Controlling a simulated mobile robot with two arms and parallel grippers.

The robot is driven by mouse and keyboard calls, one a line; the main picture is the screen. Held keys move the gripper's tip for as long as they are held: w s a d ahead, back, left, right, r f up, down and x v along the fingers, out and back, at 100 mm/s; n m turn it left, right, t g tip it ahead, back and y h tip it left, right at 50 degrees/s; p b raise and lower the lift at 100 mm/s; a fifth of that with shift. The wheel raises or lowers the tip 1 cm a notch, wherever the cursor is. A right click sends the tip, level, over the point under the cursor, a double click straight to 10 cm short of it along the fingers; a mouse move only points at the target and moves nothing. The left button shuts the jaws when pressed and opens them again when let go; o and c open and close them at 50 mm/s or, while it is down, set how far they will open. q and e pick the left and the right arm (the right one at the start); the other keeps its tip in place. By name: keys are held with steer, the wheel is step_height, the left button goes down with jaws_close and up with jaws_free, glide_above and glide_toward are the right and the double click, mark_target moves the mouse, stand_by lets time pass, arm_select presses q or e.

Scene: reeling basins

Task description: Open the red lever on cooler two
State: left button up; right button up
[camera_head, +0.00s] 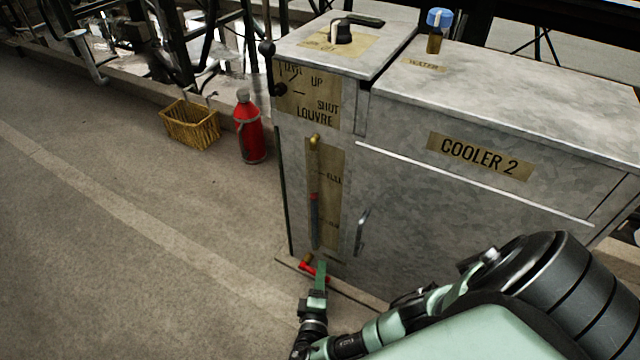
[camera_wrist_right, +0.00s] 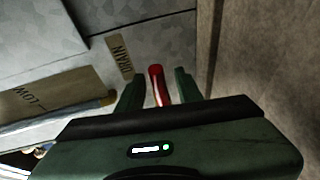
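The grey metal cooler (camera_head: 440,210), labelled "COOLER 2", stands to the right in the head view. Its red lever (camera_head: 305,267) is low on the left front, by the foot of the sight tube. In the right wrist view the red lever (camera_wrist_right: 157,84) shows beside a "DRAIN" label, between the two green fingers. My right gripper (camera_head: 318,270) is at the lever in the head view. Its fingers (camera_wrist_right: 158,88) are apart, with a gap visible on each side of the lever. My left gripper is not in view.
A red flask (camera_head: 249,128) and a yellow basket (camera_head: 190,124) stand on the floor left of the cooler. The floor at left is clear.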

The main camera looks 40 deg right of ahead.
jaws_close()
stand_by(1.5)
